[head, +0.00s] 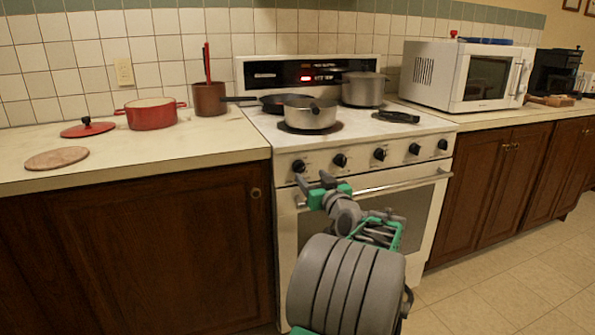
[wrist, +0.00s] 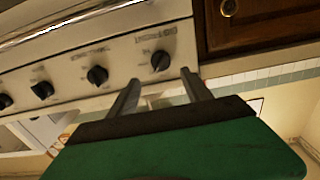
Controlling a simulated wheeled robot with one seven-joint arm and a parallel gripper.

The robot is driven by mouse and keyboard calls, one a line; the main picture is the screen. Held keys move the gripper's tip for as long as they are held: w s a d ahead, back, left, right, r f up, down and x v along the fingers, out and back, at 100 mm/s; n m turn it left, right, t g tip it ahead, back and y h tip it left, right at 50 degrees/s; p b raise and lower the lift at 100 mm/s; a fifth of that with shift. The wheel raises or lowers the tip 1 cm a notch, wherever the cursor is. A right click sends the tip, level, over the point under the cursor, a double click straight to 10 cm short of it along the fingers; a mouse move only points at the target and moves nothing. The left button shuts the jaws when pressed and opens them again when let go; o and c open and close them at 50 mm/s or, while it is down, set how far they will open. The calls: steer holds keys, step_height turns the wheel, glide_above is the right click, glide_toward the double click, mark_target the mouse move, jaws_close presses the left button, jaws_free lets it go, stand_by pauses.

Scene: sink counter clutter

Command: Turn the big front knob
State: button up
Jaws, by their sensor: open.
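A row of several black knobs runs along the white front panel of the stove (head: 365,160). The leftmost knob (head: 298,166) is in front of my gripper (head: 313,178); the second knob (head: 340,160) and middle knob (head: 379,154) are to its right. No knob looks clearly bigger than the others. In the wrist view, which is turned over, the leftmost knob (wrist: 160,60) lies just beyond and between the fingertips of my gripper (wrist: 160,77). The fingers are spread and empty, apart from the knob as far as I can tell.
The oven handle (head: 378,187) runs below the knobs, close to my gripper. Pots (head: 310,114) and a pan stand on the stovetop. A red pot (head: 150,114) stands on the left counter, a microwave (head: 467,74) on the right. Cabinets flank the stove.

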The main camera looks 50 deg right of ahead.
mark_target(302, 168)
steer(key=b+x, duration=0.1)
steer(key=x, duration=0.6)
steer(key=shift+w+f, duration=0.1)
steer(key=shift+w, duration=0.2)
steer(key=shift+c, duration=0.6)
